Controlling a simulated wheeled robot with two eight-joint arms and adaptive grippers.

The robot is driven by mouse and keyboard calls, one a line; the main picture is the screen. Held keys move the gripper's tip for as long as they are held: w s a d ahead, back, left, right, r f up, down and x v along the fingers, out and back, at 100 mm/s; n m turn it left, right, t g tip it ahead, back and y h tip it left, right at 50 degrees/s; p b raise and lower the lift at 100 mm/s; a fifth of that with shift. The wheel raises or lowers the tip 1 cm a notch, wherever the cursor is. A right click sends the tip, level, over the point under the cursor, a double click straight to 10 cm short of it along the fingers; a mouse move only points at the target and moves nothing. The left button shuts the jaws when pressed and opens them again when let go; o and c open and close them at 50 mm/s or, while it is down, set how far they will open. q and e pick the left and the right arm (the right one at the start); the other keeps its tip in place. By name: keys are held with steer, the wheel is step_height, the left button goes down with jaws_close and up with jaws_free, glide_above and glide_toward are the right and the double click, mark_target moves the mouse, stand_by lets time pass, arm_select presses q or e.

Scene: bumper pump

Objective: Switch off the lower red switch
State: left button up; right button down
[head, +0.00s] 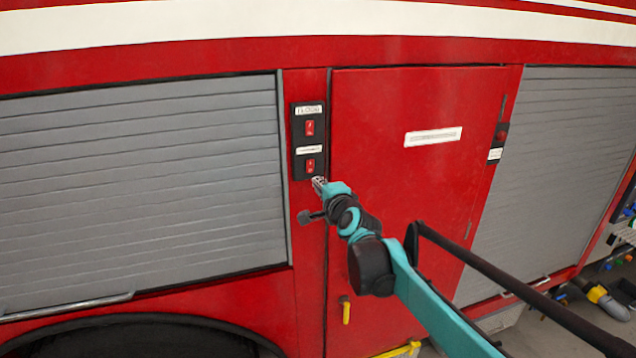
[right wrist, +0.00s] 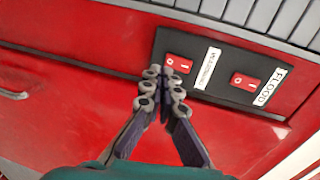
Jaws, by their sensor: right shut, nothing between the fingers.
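The lower red switch (head: 310,166) sits on a black panel (head: 298,136) on the red vehicle's side. In the right wrist view this switch (right wrist: 179,64) lies just beyond my fingertips, marked 0 and 1. The upper red switch (head: 309,127) is above it; in the right wrist view it (right wrist: 245,81) is to the right, beside the FLOOD label. My right gripper (head: 318,181) is shut and empty, its tips just below the lower switch. In the right wrist view the gripper (right wrist: 161,76) overlaps the panel's edge; contact with the switch cannot be told. My left gripper is out of view.
A grey roller shutter (head: 140,190) is left of the panel, and another (head: 550,160) is at the right. A red door (head: 400,190) with a white label stands beside the panel. A yellow handle (head: 346,312) hangs low on the door.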

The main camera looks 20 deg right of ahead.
steer(key=s+f+b, duration=0.1)
steer(key=s, duration=0.9)
steer(key=s+a+f+n+g+y+b, duration=0.1)
steer(key=s+a+f+n+g+b, duration=0.2)
steer(key=f+b, duration=0.5)
steer(key=s+a+f+n+b, duration=0.1)
steer(key=s+f+n+b, duration=0.35)
steer(key=f, duration=0.75)
steer(key=s+a+f+n+g+y+b, duration=0.1)
steer(key=s+a+f+n+g+b, duration=0.15)
steer(key=s+f+b, duration=0.45)
arm_select(q)
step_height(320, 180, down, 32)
steer(key=b, duration=1.1)
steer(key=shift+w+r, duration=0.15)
arm_select(e)
steer(key=s+d+f+n+g+h, duration=0.1)
steer(key=s+f, duration=0.4)
steer(key=f, duration=0.8)
steer(key=s+d+f+n+g+h, duration=0.1)
steer(key=s+f+n, duration=0.5)
steer(key=f, duration=0.7)
steer(key=shift+d+f+n+g+h, duration=0.3)
steer(key=shift+d+g, duration=0.4)
steer(key=shift+g, duration=0.15)
